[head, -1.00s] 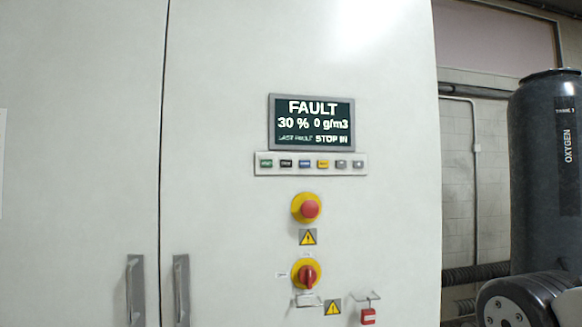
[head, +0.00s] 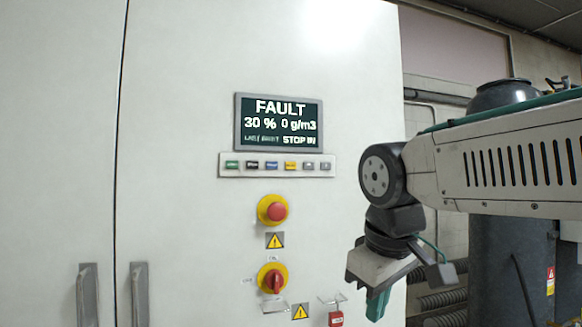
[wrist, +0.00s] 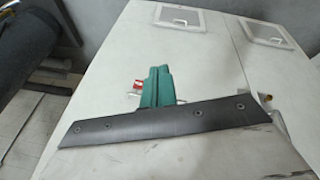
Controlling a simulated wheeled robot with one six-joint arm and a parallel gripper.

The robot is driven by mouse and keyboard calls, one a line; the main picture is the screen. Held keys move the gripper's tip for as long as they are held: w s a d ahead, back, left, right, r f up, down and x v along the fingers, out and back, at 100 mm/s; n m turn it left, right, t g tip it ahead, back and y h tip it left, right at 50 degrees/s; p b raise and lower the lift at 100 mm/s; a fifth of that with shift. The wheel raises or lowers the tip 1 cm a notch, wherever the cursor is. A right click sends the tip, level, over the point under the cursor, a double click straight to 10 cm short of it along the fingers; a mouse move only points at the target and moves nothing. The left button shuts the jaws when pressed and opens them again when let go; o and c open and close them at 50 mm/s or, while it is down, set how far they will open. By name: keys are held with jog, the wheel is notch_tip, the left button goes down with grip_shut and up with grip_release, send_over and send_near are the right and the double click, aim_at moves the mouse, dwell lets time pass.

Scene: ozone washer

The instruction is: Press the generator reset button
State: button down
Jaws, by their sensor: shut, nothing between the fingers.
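The generator cabinet's display (head: 279,122) reads FAULT, 30 % and 0 g/m3. Below it a button strip (head: 277,165) holds a row of small buttons: green, black, blue (head: 271,165), yellow and two grey. Their labels are too small to read, so I cannot tell which is the reset button. My gripper (head: 377,305) has green fingers, shut and empty, pointing down. In the head view it is right of and below the strip, apart from it. The wrist view shows the shut green fingers (wrist: 152,88) over the white cabinet; the button strip is not recognisable there.
A red emergency-stop knob (head: 277,212) and a red rotary switch (head: 273,280) sit below the strip. A red padlock (head: 336,318) hangs near my gripper. Two door handles (head: 88,294) (head: 139,293) are at lower left. A dark tank (head: 505,265) stands behind my arm.

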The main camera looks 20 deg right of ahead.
aim_at(291, 166)
jog(key=w+a+r+n+t, duration=0.3)
jog(key=w+r+n, duration=0.3)
jog(key=w+r, duration=1.3)
notch_tip(291, 166, up, 4)
jog(key=shift+w+a+r+t+h, duration=0.15)
jog(key=shift+t+h, duration=0.25)
jog(key=shift+t, duration=0.5)
jog(key=shift+w, duration=4.4)
jog(key=shift+w+a, duration=0.1)
jog(key=shift+w, duration=0.3)
jog(key=shift+w, duration=0.45)
jog(key=shift+s, duration=0.9)
